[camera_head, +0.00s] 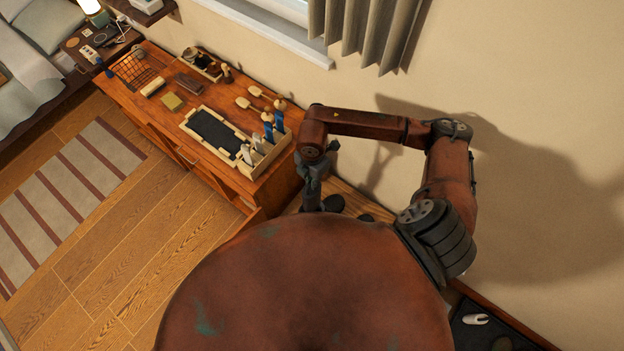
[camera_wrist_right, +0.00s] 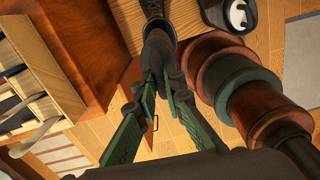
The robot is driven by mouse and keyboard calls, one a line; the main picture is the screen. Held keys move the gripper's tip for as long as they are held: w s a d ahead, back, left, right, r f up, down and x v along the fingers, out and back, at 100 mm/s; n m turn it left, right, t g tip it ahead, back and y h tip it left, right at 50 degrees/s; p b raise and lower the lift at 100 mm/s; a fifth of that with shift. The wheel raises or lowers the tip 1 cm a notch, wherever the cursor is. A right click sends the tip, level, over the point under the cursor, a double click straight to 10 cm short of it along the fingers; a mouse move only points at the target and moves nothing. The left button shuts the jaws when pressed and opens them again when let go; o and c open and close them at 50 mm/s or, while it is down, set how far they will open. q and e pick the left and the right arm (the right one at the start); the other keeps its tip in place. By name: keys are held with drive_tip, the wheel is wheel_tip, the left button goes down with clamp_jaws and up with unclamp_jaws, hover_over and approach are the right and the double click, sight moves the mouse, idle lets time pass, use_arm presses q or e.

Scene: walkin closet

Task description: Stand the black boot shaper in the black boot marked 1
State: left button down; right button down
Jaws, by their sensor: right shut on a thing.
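My right gripper (camera_head: 312,192) hangs down past the right end of the wooden dresser. In the right wrist view its green fingers (camera_wrist_right: 161,92) are closed on a dark, rounded thing (camera_wrist_right: 158,52), which looks like the black boot shaper. Beyond it is a dark, boot-like shape (camera_wrist_right: 152,9), cut off by the top edge. I cannot tell whether the shaper is inside it or only in front of it. In the head view, dark footwear (camera_head: 333,203) shows beside the gripper, partly hidden. No mark 1 is readable. My left gripper is not in view.
The dresser (camera_head: 228,178) carries a wooden rack (camera_head: 262,158) with blue and white shapers, a dark tray (camera_head: 212,131), and brushes. The wall (camera_head: 530,120) is close behind my right arm. A dark tray with a white item (camera_head: 476,319) lies at lower right.

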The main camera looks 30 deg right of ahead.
drive_tip(key=shift+f+b, duration=7.15)
drive_tip(key=shift+f, duration=3.7)
drive_tip(key=c, duration=1.9)
unclamp_jaws()
drive_tip(key=shift+c, duration=0.2)
drive_tip(key=o, duration=0.6)
drive_tip(key=shift+c, duration=0.2)
drive_tip(key=shift+r, duration=0.1)
